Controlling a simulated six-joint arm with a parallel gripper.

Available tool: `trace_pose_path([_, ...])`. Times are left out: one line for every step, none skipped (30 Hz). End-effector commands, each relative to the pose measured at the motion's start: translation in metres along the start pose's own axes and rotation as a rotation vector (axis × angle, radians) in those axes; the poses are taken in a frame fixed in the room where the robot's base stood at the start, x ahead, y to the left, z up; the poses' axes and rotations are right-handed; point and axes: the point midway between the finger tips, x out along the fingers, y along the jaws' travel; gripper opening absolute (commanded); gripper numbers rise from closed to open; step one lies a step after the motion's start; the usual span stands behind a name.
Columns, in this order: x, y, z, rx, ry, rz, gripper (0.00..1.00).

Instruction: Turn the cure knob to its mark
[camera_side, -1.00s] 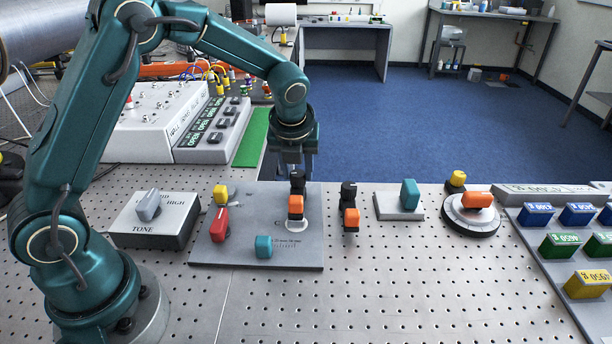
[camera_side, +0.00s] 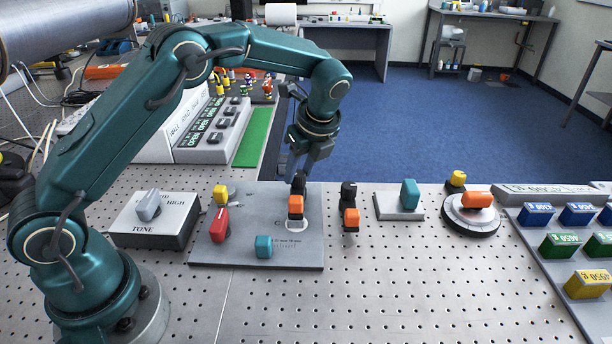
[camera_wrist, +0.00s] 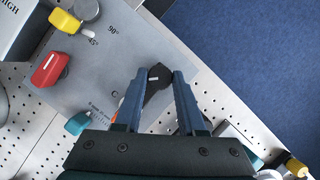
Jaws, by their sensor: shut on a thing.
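A black knob (camera_wrist: 158,74) with a white line on its top sits between the fingertips of my gripper (camera_wrist: 157,72) in the wrist view. The gripper is shut on it. In the side view the black knob (camera_side: 299,184) stands at the back of a grey panel (camera_side: 250,258), with the fingertips (camera_side: 298,175) at it.
The panel also carries a red knob (camera_side: 221,224), a yellow knob (camera_side: 220,194) and a teal knob (camera_side: 263,246). A tone box (camera_side: 152,222) stands left. Another black knob (camera_side: 348,191) and orange knob (camera_side: 351,218) stand close on the right. The front table is clear.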

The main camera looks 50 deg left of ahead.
Motion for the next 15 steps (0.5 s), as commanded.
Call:
trace_pose_path([-0.0005, -0.0016, -0.0002, -0.042, 0.001, 0.014, 0.00])
trace_pose_path([-0.0004, -0.0016, -0.0003, -0.068, 0.001, 0.026, 0.00])
trace_pose_path([-0.0004, -0.0019, -0.0002, -0.104, 0.001, 0.040, 0.00])
trace_pose_path([-0.0002, -0.0020, -0.0003, -0.130, 0.001, 0.052, 0.00])
trace_pose_path([-0.0002, -0.0023, -0.0002, -0.156, 0.001, 0.062, 0.00])
trace_pose_path([0.0000, -0.0025, -0.0001, -0.191, 0.001, 0.076, 0.00])
trace_pose_path([-0.0002, -0.0027, 0.0000, -0.216, 0.001, 0.086, 0.00])
trace_pose_path([0.0000, -0.0025, -0.0001, -0.237, 0.001, 0.096, 0.00])
trace_pose_path([-0.0002, -0.0027, 0.0000, -0.264, 0.001, 0.107, 0.00])
trace_pose_path([-0.0001, -0.0028, -0.0001, -0.281, 0.001, 0.114, 0.00])
trace_pose_path([-0.0001, -0.0027, -0.0001, -0.298, 0.002, 0.122, 0.00])
trace_pose_path([-0.0003, -0.0029, -0.0001, -0.319, 0.002, 0.130, 0.00])
trace_pose_path([-0.0002, -0.0030, -0.0001, -0.333, 0.002, 0.136, 0.00])
trace_pose_path([-0.0003, -0.0030, -0.0001, -0.347, 0.002, 0.142, 0.00])
trace_pose_path([-0.0003, -0.0031, -0.0001, -0.363, 0.002, 0.149, 0.00])
